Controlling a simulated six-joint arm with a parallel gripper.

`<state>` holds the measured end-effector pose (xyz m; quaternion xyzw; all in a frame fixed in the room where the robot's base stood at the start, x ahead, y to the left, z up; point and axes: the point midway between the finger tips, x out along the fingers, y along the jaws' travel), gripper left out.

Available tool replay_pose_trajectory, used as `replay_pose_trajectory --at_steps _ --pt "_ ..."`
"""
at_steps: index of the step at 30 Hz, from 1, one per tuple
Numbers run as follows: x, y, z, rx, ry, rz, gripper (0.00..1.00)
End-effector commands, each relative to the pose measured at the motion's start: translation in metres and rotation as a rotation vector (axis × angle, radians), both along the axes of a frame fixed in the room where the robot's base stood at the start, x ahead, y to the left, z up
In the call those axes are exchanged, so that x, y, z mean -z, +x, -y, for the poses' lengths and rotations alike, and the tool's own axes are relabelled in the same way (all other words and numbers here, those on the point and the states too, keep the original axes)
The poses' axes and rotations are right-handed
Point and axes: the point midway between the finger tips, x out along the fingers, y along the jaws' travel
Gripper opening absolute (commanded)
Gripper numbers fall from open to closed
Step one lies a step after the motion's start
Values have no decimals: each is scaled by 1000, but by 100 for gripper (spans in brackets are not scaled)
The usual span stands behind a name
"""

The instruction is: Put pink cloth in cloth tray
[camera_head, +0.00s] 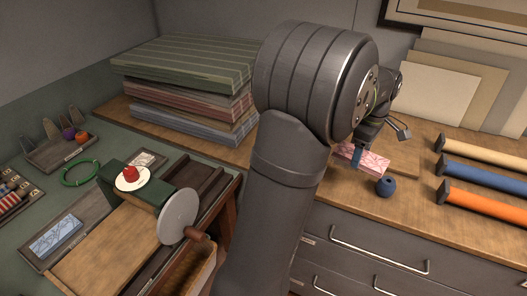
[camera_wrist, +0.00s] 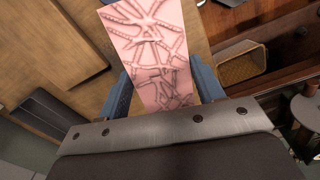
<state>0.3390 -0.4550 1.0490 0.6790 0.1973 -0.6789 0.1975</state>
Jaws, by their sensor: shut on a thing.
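The pink cloth (camera_head: 372,162) is a flat pink block with a darker branching pattern. It is at the counter on the right, by a wooden board. My gripper (camera_head: 357,157) has blue fingers and is shut on it. In the wrist view the cloth (camera_wrist: 148,35) lies between the two blue fingers of my gripper (camera_wrist: 164,88) and sticks out beyond them. I cannot tell whether it touches the counter. A dark-rimmed tray (camera_head: 38,264) on the green table at left holds a blue-and-white patterned cloth (camera_head: 56,235); it looks like the cloth tray.
Rolls in cream, blue and orange (camera_head: 487,202) lie at right. Striped folded fabrics (camera_head: 185,75) are stacked at the back. A green block bearing a white plate (camera_head: 133,184) and a grey disc (camera_head: 178,216) stand on the left table.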

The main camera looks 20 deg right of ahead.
Motion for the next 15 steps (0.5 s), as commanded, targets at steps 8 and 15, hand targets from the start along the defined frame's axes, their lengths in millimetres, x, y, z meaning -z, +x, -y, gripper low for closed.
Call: replay_pose_trajectory --at_steps 8,15 --pt "-17 0 1 0 -3 2 38" --pt "-51 12 -6 14 1 -1 38"
